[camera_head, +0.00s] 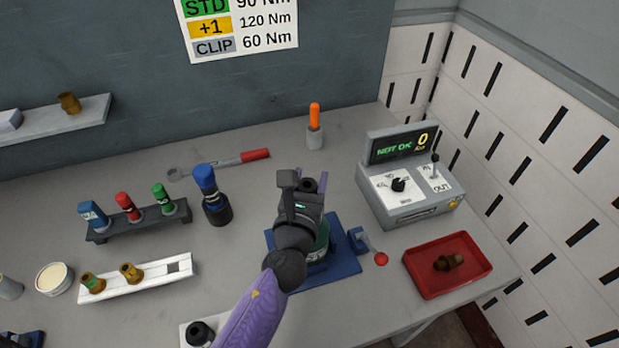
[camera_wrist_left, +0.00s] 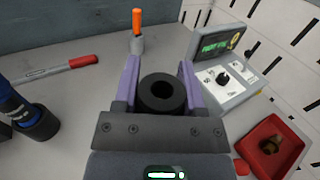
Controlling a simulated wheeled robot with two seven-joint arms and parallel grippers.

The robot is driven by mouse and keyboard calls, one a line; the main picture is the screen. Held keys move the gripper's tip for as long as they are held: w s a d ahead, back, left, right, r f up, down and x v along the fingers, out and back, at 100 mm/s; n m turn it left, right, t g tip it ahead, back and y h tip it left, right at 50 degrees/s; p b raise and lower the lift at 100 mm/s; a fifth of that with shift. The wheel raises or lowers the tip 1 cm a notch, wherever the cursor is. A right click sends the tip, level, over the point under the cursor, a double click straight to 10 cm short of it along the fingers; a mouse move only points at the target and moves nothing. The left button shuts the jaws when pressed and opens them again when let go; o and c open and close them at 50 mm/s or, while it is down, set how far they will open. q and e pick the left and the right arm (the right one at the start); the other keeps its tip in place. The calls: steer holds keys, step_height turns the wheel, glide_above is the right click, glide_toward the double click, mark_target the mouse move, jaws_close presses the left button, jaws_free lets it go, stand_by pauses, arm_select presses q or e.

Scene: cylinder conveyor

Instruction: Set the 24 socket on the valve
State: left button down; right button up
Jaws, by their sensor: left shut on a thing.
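My left gripper (camera_head: 311,184) is shut on a black ring-shaped socket (camera_wrist_left: 161,93), held between the purple fingers in the left wrist view. No size mark is readable on it. In the head view the gripper and its arm hide the socket. Below them a green body (camera_head: 321,246), apparently the valve, stands on a blue base plate (camera_head: 345,265) and is mostly covered. I cannot tell how far the socket is from it. Another black round piece (camera_head: 200,333) sits on a white block at the bottom edge. My right gripper is not in view.
A grey tester (camera_head: 408,180) reading "NOT OK 0" and a red tray (camera_head: 482,262) with a brass fitting stand right. A blue-topped tool (camera_head: 212,200), bottle rack (camera_head: 140,222) and white fitting holder (camera_head: 150,285) stand left. A red-handled wrench (camera_head: 230,162) and orange-handled tool (camera_head: 314,117) are behind.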

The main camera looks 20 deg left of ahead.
arm_select(q)
steer(key=shift+f+b, duration=0.6)
steer(key=shift+f, duration=0.1)
steer(key=shift+c, duration=0.4)
jaws_free()
steer(key=shift+r, duration=0.1)
step_height(320, 180, up, 4)
steer(key=p, duration=0.4)
steer(key=shift+f, duration=0.2)
steer(key=shift+r+p, duration=0.75)
steer(key=shift+r, duration=0.05)
steer(key=shift+r+p, duration=0.4)
steer(key=shift+r, duration=0.1)
